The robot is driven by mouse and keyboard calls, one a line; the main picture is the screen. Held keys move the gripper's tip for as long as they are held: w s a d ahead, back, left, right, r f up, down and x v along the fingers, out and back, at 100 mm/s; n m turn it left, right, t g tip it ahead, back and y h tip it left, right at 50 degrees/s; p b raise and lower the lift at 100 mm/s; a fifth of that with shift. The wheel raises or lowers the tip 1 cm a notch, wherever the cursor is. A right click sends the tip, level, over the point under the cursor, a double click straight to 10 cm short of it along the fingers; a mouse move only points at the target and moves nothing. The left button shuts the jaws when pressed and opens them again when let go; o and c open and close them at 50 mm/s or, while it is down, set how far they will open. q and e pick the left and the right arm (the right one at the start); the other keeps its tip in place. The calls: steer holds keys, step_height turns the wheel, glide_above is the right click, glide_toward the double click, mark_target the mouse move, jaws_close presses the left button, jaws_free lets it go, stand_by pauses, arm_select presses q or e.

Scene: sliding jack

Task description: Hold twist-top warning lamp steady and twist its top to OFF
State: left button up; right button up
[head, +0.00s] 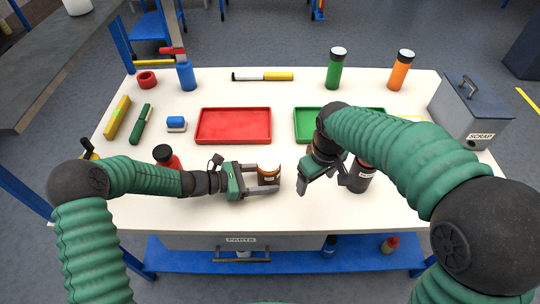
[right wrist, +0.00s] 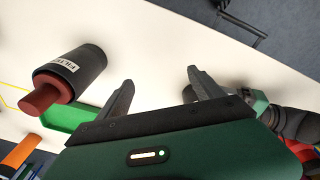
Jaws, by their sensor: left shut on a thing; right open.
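The lamp's top setting cannot be read. In the right wrist view the lamp is mostly hidden behind the gripper.
A dark cylinder labelled FILTER (right wrist: 80,70) stands close right of my right gripper. Red tray (head: 233,141) and green tray (head: 300,124) lie behind. A grey SCRAP bin (head: 478,128) is at the right edge.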

mark_target(270, 151)
arm_select(q)
steer(key=shift+a, duration=0.1)
arm_select(e)
steer(key=w+a+r+n, duration=0.2)
steer(key=a+r, duration=0.1)
steer(key=w+a+r+n+g, duration=0.1)
steer(key=w+a+r+n, duration=0.2)
steer(key=a+r, duration=0.1)
steer(key=w+a+r+n, duration=0.2)
steer(key=a+r, duration=0.2)
steer(key=shift+w+a+n, duration=0.2)
steer(key=shift+a+n, duration=0.05)
steer(key=shift+n, duration=0.15)
steer(key=shift+a+r+g, duration=0.2)
steer(key=shift+r+g, duration=0.1)
steer(key=shift+n, duration=0.3)
step_height(270, 151, down, 12)
steer(key=shift+r, duration=0.15)
steer(key=shift+c, duration=0.3)
steer(key=c, duration=1.3)
steer(key=shift+c, duration=0.2)
